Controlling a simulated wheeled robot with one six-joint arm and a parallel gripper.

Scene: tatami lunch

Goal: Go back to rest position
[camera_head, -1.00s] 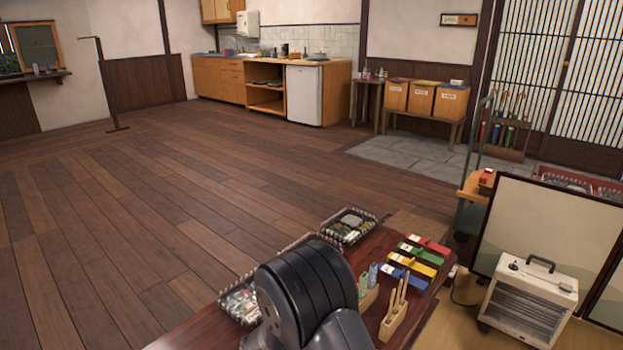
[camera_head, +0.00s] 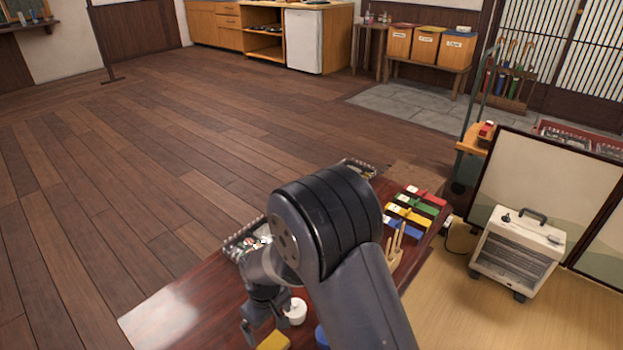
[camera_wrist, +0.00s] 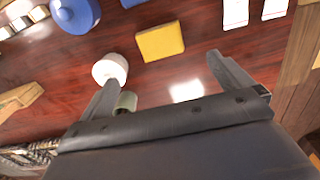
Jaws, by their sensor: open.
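My gripper (camera_head: 262,322) hangs over the dark red wooden table (camera_head: 170,310) at the bottom of the head view, with my arm rising to its right. In the wrist view, my gripper (camera_wrist: 170,88) is open, its two fingers spread with nothing between their tips. A yellow block (camera_wrist: 160,42) lies on the table beyond the fingers. A white round piece (camera_wrist: 110,68) and a small greenish cylinder (camera_wrist: 126,102) are near the left finger, and I cannot tell whether they touch it. A blue round item (camera_wrist: 75,14) stands at the upper left.
Red, green, yellow and blue items (camera_head: 412,212) and a wooden holder with sticks (camera_head: 396,248) stand at the table's right. A wire basket (camera_head: 240,240) is at its far edge. A white heater (camera_head: 518,252) stands right. The floor at left is clear.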

